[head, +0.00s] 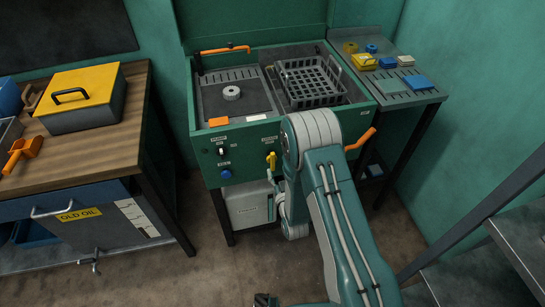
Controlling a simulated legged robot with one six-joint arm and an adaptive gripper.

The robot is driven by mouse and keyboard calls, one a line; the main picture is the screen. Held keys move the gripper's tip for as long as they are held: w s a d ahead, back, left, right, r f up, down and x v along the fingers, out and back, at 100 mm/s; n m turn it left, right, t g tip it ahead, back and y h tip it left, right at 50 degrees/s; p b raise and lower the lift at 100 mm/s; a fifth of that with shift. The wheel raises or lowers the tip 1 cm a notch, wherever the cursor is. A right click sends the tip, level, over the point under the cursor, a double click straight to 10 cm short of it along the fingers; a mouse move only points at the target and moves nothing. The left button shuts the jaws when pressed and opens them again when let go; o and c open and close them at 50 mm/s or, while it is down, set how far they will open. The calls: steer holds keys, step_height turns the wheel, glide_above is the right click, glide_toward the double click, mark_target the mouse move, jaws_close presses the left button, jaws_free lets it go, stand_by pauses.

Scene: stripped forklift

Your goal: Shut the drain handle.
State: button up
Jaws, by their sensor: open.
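A yellow lever handle (271,160) sits on the front panel of the green washing station (225,152), below a small label I cannot read. It stands roughly upright; I take it to be the drain handle. My gripper (276,193) seems to be just below the yellow handle, small and partly hidden by my arm. Its jaws are open and nothing shows between them. I cannot tell whether it touches the handle.
An orange lever (361,139) sticks out at the station's right corner. A black basket (310,82) lies in the basin. A white container (247,207) stands under the station. A wooden bench (93,137) is at left, metal steps (510,235) at right. Floor between is clear.

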mark_target(273, 159)
steer(key=x, duration=0.7)
steer(key=shift+c, duration=0.3)
jaws_close()
